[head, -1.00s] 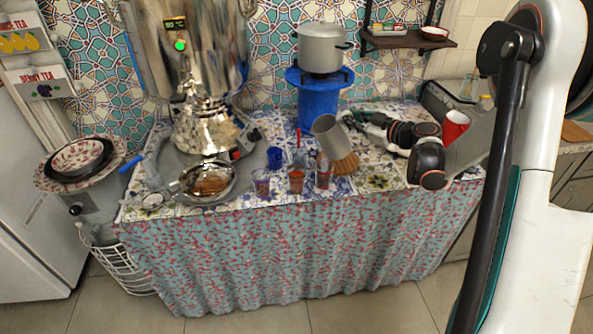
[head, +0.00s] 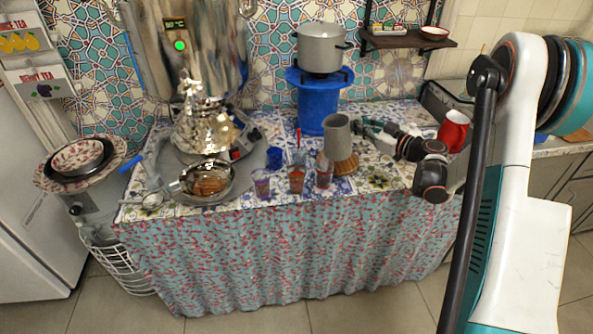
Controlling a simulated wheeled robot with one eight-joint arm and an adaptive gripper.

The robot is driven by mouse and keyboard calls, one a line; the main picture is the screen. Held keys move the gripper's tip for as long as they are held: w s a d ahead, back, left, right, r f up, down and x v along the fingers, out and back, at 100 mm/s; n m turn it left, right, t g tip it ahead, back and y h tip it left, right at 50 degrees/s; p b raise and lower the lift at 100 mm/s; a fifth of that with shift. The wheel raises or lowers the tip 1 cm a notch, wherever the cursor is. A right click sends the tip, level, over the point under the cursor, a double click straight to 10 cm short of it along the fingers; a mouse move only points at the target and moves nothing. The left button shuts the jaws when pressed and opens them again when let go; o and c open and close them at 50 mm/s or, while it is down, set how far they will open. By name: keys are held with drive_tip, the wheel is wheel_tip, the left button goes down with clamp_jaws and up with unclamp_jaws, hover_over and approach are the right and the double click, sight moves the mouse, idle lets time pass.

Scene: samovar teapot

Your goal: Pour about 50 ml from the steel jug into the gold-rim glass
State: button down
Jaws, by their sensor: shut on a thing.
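The grey steel jug (head: 337,138) is close to upright, just behind and right of the small glasses. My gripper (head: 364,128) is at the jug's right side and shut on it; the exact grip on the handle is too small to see. Three small glasses stand near the table's front edge: a left glass (head: 262,184), a middle glass with reddish-brown content (head: 296,179) and a right glass with reddish content (head: 324,173). I cannot tell which one has the gold rim. The jug's inside and liquid level are hidden.
A brown ribbed object (head: 342,164) is below the jug; I cannot tell if they touch. A blue cup (head: 274,157) stands behind the glasses. A red cup (head: 453,131) is right, near my arm.

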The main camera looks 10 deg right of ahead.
drive_tip(key=shift+w+d+f+m+t, duration=0.1)
drive_tip(key=shift+d+f+m+t, duration=0.3)
drive_tip(key=shift+f+m, duration=0.35)
